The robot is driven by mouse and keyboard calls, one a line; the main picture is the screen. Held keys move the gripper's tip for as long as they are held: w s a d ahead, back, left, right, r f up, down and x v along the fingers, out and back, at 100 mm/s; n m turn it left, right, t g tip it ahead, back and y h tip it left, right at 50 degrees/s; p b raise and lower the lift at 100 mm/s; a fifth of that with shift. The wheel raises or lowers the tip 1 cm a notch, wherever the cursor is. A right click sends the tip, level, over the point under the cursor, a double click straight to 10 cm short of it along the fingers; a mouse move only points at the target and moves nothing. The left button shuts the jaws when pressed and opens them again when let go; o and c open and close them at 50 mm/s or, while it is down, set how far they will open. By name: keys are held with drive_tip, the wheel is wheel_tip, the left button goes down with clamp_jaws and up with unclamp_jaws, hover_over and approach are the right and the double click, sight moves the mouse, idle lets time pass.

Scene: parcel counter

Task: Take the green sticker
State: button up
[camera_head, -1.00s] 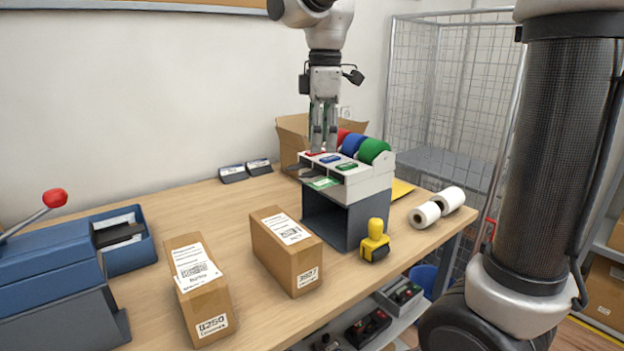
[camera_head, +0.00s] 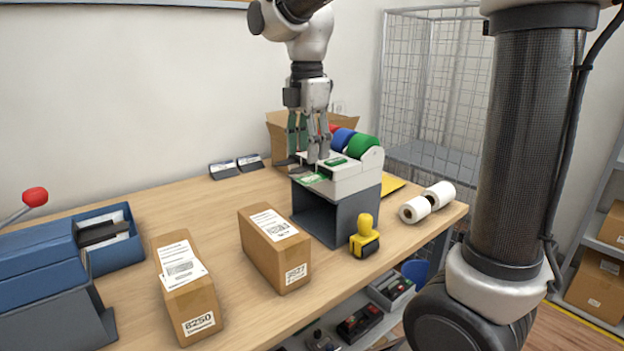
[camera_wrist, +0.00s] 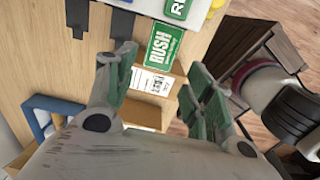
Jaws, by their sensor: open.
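The green sticker sticks out at the front of the label dispenser (camera_head: 357,180), under its green button (camera_head: 334,161); its edge (camera_head: 313,178) shows below my gripper in the head view. In the wrist view it is the green label reading RUSH (camera_wrist: 164,46), lying past and between my fingertips. My gripper (camera_head: 308,160) points down over the dispenser's front, fingers apart and empty. In the wrist view the open fingers (camera_wrist: 158,75) stand on either side, short of the sticker. The fingers hide the other buttons in the head view.
Green (camera_head: 362,147) and blue (camera_head: 343,139) rolls sit behind the buttons. A yellow stamp (camera_head: 365,238) and two brown parcels (camera_head: 274,248) stand in front. White paper rolls (camera_head: 415,209) lie right. An open carton (camera_head: 277,135) is behind.

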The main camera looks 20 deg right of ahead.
sight(308, 179)
drive_tip(key=shift+f, duration=3.1)
drive_tip(key=c, duration=0.5)
